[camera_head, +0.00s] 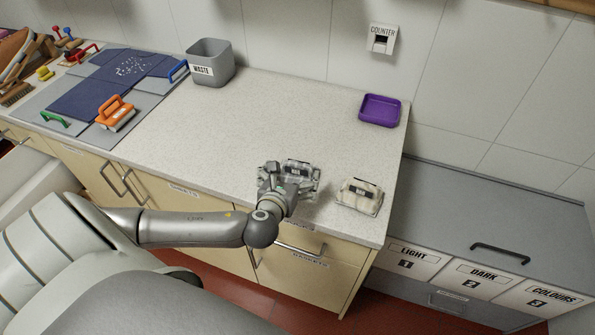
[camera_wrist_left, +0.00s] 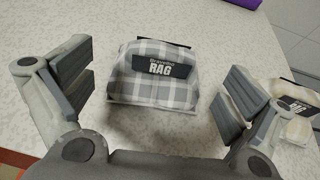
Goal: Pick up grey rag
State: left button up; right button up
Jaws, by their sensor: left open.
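The grey rag (camera_head: 301,172) is a folded grey-and-white checked cloth with a dark label, lying on the speckled counter (camera_head: 290,119) near its front edge. It also shows in the left wrist view (camera_wrist_left: 157,90), where its label reads RAG. My left gripper (camera_head: 284,181) is over the counter at the rag's near side and partly hides it in the head view. In the wrist view its fingers (camera_wrist_left: 153,90) are spread wide, one on each side of the rag, with visible gaps to it. My right gripper is not in view.
A cream rag (camera_head: 360,196) lies close by on the right, near the counter's front edge. A purple tray (camera_head: 380,110) is at the back right and a grey waste bin (camera_head: 210,62) at the back left. The counter between them is clear.

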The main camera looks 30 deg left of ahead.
aim_at(296, 169)
pick_arm(q)
jog(key=shift+p+x, duration=0.75)
jog(key=shift+x, duration=1.9)
jog(key=shift+d, duration=0.15)
jog(key=c, duration=0.7)
jog(key=shift+c, duration=0.2)
